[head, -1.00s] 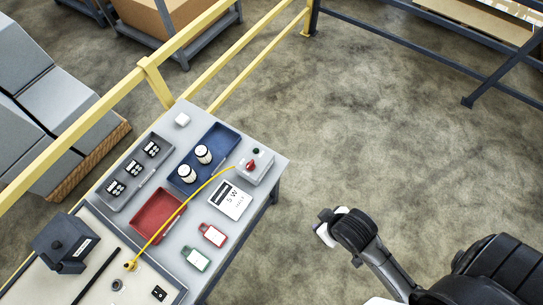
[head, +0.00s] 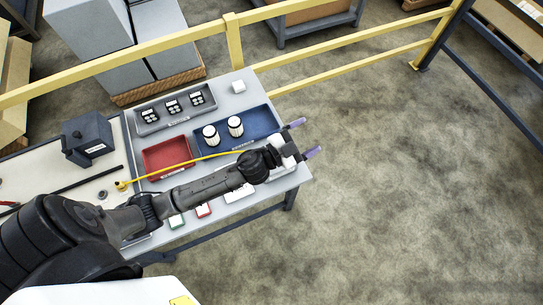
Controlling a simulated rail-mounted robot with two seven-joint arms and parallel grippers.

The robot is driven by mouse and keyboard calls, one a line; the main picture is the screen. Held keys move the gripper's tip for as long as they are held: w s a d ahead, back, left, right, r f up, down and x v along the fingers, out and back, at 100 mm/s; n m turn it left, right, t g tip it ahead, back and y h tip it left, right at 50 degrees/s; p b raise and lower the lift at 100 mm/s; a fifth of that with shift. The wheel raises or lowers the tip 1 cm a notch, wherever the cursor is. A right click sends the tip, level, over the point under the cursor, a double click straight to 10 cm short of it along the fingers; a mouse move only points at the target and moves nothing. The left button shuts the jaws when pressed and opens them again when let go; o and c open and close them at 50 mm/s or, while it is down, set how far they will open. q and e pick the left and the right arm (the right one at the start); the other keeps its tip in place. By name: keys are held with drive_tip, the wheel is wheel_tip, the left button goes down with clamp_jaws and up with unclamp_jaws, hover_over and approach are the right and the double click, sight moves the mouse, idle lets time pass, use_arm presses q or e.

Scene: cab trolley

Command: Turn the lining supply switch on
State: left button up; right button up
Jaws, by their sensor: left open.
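My left gripper (head: 304,138) is open, with two purple-tipped fingers apart and pointing right. It is above the right end of the grey table (head: 264,93), near the blue tray (head: 264,119). I see nothing between the fingers. My left arm crosses over the table from the lower left. No switch is clearly visible now; the grey box with a red knob at the table's right end is mostly or wholly hidden by my gripper. The small black rocker on the table's pale panel is also hidden by my arm. My right gripper is not in view.
A yellow cable (head: 205,157) runs across the table. The blue tray holds two white canisters (head: 235,126). A red tray (head: 160,165), a grey tray (head: 147,128) and a dark box (head: 88,138) stand nearby. A yellow rail (head: 235,45) runs behind. The floor right is clear.

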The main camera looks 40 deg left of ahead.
use_arm(q)
drive_tip(key=w+f+m+g+h+b, duration=0.3)
drive_tip(key=f+m+g+h+b, duration=0.3)
drive_tip(key=f+m+g, duration=0.8)
drive_tip(key=s+a+f+n+g+y+b, duration=0.1)
drive_tip(key=a+f+g+y, duration=0.25)
drive_tip(key=a, duration=0.55)
drive_tip(key=a+f+g+y+b, duration=0.25)
drive_tip(key=a+y, duration=0.25)
drive_tip(key=a, duration=0.4)
drive_tip(key=x, duration=0.6)
drive_tip(key=p+x, duration=0.1)
drive_tip(key=x, duration=0.6)
drive_tip(key=shift+s+d+f, duration=0.1)
drive_tip(key=shift+s+f, duration=0.05)
drive_tip(key=shift+s, duration=0.1)
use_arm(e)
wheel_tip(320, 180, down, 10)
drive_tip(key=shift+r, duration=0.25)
use_arm(q)
drive_tip(key=c, duration=0.9)
